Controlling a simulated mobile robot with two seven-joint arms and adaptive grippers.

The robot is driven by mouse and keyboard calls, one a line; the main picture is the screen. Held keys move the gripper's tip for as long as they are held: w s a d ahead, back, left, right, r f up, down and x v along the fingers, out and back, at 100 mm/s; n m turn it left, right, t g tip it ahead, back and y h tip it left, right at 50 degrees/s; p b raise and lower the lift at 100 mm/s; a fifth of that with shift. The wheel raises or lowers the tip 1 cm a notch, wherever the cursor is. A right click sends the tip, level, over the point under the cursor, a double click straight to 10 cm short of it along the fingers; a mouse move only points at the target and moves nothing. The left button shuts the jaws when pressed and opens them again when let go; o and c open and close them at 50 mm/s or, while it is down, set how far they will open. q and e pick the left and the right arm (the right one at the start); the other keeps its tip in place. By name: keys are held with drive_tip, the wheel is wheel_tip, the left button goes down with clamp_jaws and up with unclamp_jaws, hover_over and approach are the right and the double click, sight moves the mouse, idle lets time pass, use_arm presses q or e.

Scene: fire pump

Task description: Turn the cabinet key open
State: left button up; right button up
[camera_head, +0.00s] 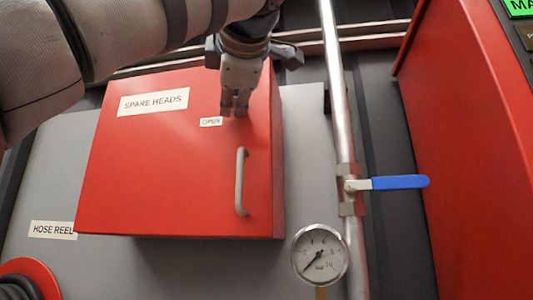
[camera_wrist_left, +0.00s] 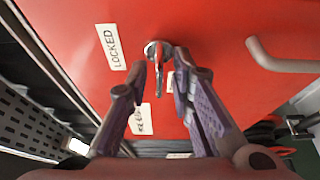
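The red cabinet (camera_head: 180,185) is shut, with its "SPARE HEADS" label on the door. In the left wrist view the key (camera_wrist_left: 159,62) sits in a round metal lock (camera_wrist_left: 152,47) on the red door. A "LOCKED" label (camera_wrist_left: 112,47) is left of the lock. My left gripper (camera_wrist_left: 163,68) is open, with one finger on each side of the key and a gap visible between them. I cannot tell whether either finger touches it. In the head view my left gripper (camera_head: 235,108) hides the key, next to the "OPEN" label (camera_head: 210,122). My right gripper is out of view.
A grey door handle (camera_head: 241,181) sticks out below the gripper. To the right are a vertical pipe (camera_head: 337,90), a blue valve lever (camera_head: 400,182) and a pressure gauge (camera_head: 319,254). A red hose reel (camera_head: 35,272) is at lower left.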

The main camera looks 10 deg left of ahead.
use_arm(q)
drive_tip(key=v, duration=1.2)
drive_tip(key=shift+r, duration=0.1)
